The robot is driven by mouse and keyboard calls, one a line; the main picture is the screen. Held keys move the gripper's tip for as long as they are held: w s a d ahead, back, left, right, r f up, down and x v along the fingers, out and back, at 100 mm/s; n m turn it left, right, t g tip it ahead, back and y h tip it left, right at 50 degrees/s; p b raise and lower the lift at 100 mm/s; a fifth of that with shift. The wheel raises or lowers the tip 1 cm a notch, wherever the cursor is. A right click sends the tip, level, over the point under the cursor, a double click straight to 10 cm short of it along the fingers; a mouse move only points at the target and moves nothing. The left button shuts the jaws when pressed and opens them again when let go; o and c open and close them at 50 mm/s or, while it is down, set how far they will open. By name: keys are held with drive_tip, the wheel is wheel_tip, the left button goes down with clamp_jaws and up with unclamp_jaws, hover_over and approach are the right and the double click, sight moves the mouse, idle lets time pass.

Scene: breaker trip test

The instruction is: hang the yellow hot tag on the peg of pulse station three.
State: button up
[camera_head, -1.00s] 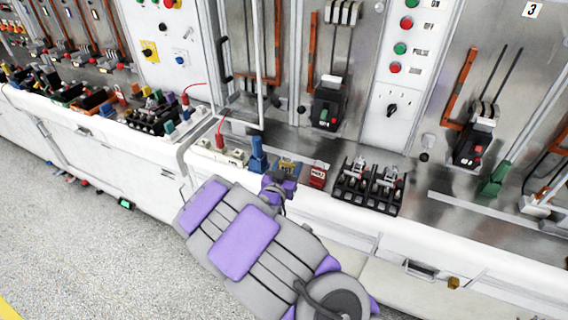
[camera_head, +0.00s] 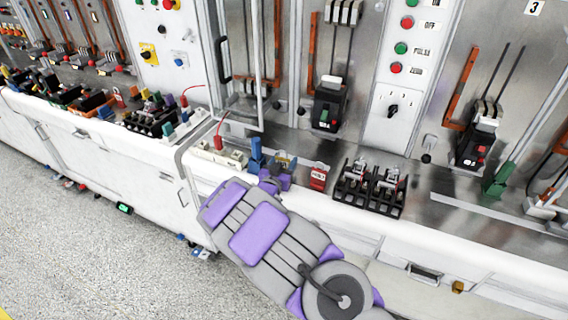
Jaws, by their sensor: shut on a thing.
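The yellow hot tag (camera_head: 285,160) shows as a small yellow and blue-grey piece at the bench's front edge, just beyond my gripper. My gripper (camera_head: 274,181), purple and small in view, is shut on it; the fingers are partly hidden by my grey and purple arm. The panel marked 3 (camera_head: 534,7), which I take for pulse station three, stands at the far right. A small knob (camera_head: 429,143) sticks out low at the left of that panel; I cannot tell whether it is the peg.
A red tag block (camera_head: 319,176) stands just right of my gripper, and a blue piece (camera_head: 256,155) left of it. A black terminal rack (camera_head: 369,190) sits further right. Open floor (camera_head: 90,250) lies front left.

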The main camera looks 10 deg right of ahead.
drive_tip(key=shift+r, duration=0.1)
drive_tip(key=o, duration=1)
drive_tip(key=shift+f, duration=0.2)
drive_tip(key=p+v, duration=0.4)
drive_tip(key=v, duration=1.3)
drive_tip(key=shift+s+a, duration=0.1)
drive_tip(key=shift+a, duration=0.1)
